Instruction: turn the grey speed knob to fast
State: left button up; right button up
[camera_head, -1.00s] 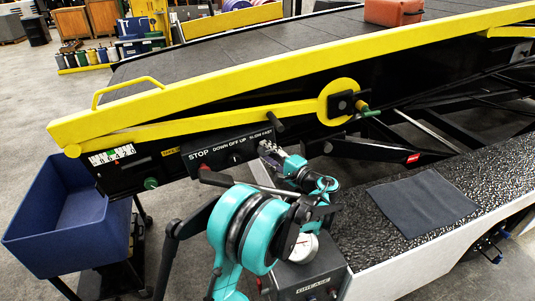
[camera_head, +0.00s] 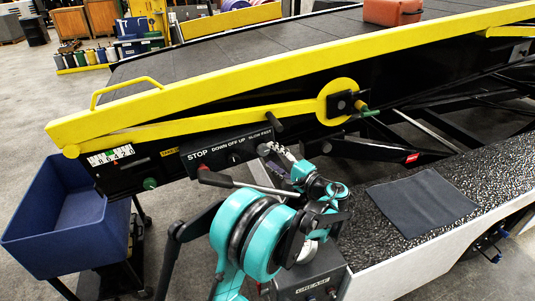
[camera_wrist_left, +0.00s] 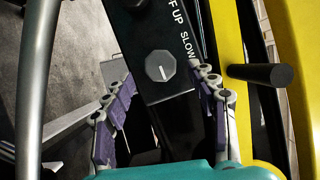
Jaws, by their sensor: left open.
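The grey speed knob (camera_wrist_left: 160,66) is round with a pale pointer mark and sits on the black control panel (camera_head: 205,156), beside the printed word SLOW. In the left wrist view it lies between the spread fingers of my left gripper (camera_wrist_left: 163,80), with a gap on both sides. My right gripper is not in view.
A black peg (camera_wrist_left: 262,74) sticks out right of the fingers in the wrist view. The yellow rail (camera_head: 250,85) runs above. A blue bin (camera_head: 70,225) stands at left.

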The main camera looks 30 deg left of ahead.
pick_arm(q)
jog(key=v, duration=0.8)
jog(key=shift+d, duration=0.3)
jog(key=shift+s, duration=0.1)
